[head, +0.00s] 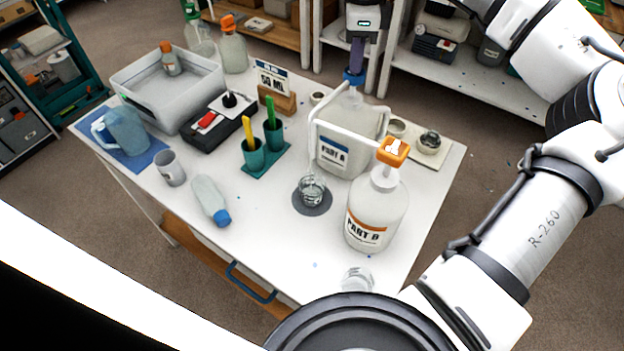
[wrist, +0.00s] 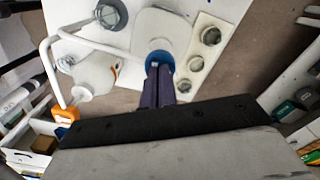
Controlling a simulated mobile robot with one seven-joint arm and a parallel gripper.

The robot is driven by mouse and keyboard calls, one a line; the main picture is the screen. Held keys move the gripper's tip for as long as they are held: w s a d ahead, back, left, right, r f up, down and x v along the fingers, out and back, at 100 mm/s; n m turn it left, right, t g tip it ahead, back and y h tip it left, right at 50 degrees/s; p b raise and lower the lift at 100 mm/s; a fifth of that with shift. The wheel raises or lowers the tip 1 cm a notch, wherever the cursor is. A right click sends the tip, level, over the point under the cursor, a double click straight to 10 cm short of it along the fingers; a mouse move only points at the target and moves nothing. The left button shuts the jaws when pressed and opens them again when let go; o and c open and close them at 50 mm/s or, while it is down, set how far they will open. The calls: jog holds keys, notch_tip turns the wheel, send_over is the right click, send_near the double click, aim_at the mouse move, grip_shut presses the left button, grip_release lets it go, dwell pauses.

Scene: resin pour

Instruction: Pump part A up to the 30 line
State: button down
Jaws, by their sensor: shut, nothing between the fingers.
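The white PART A jug (head: 337,152) stands at the back right of the table with a blue pump head (head: 353,77) on top. A white spout tube runs from it towards the clear cup (head: 312,187), which stands on a grey disc (head: 304,207). The cup's lines and liquid level are too small to read. My gripper (head: 355,67) is shut and points down at the blue pump head. In the wrist view its fingertips (wrist: 160,68) overlap the blue pump head (wrist: 160,58); I cannot tell whether they touch it.
The PART B jug (head: 375,217) with an orange pump head stands in front of PART A. Another clear cup (head: 357,279) is near the front edge. A bottle (head: 208,197), a mug (head: 170,168), a grey tub (head: 150,92) and stirrer holders (head: 254,156) occupy the left.

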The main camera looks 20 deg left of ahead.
jog(key=shift+f+b, duration=0.45)
jog(key=shift+f, duration=0.4)
jog(key=shift+r, duration=0.1)
jog(key=shift+r+p, duration=1.3)
jog(key=shift+r, duration=0.2)
jog(key=shift+f+b, duration=0.3)
jog(key=shift+f, duration=0.25)
jog(key=shift+r+p, duration=0.5)
jog(key=shift+r, duration=0.1)
notch_tip(320, 180, up, 6)
jog(key=p, duration=0.4)
jog(key=shift+p, duration=0.4)
